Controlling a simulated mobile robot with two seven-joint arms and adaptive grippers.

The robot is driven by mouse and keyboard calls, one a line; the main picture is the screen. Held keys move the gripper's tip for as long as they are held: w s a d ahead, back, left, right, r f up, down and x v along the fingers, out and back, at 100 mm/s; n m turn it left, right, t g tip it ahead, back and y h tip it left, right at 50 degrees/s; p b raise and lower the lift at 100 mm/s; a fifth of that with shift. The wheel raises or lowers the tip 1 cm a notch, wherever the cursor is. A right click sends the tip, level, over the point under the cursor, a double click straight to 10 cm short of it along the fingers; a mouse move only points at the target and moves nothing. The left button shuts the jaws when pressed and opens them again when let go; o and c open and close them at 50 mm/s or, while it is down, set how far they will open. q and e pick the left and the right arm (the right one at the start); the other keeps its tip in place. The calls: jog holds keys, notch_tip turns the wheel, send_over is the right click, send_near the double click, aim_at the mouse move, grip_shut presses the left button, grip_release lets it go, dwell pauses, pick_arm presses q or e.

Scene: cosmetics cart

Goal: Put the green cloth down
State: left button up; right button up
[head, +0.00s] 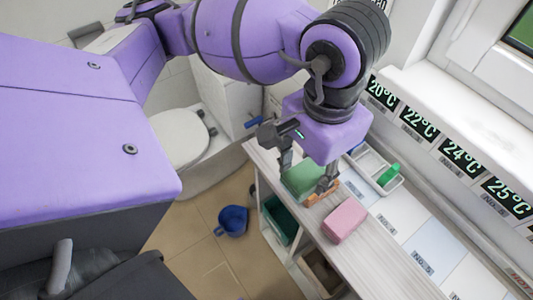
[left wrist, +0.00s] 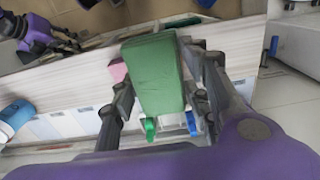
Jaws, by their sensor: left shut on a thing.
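The green cloth (head: 302,179) is a folded, block-like piece above the cart's white top (head: 372,243), near its left edge. My left gripper (head: 307,180) points down and is shut on it, with a finger on either side. In the left wrist view the cloth (left wrist: 153,75) fills the space between the two fingers of the left gripper (left wrist: 160,85). Whether its underside touches the top cannot be told.
A pink block (head: 344,220) lies close to the cloth, with an orange item (head: 322,193) partly hidden beside the gripper. A white tray (head: 396,184) holds a green item (head: 388,175). Numbered panels line the top's right side. A blue pot (head: 232,219) stands on the floor.

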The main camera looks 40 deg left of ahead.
pick_arm(q)
jog(key=w+a+f, duration=0.4)
jog(key=w+a+f+p, duration=0.1)
jog(key=w+a+f, duration=0.3)
jog(key=a, duration=0.1)
jog(key=shift+w+f, duration=0.1)
jog(key=shift+w, duration=0.2)
jog(key=shift+w+a+f+p, duration=0.35)
jog(key=shift+a+f, duration=0.05)
jog(key=shift+f, duration=0.3)
notch_tip(320, 180, down, 3)
jog(key=shift+f, duration=0.1)
jog(key=o, duration=1)
pick_arm(e)
jog(key=shift+w+a+r, duration=0.2)
jog(key=shift+r, duration=0.25)
jog(key=shift+w+a+r, duration=0.2)
jog(key=shift+r, duration=0.25)
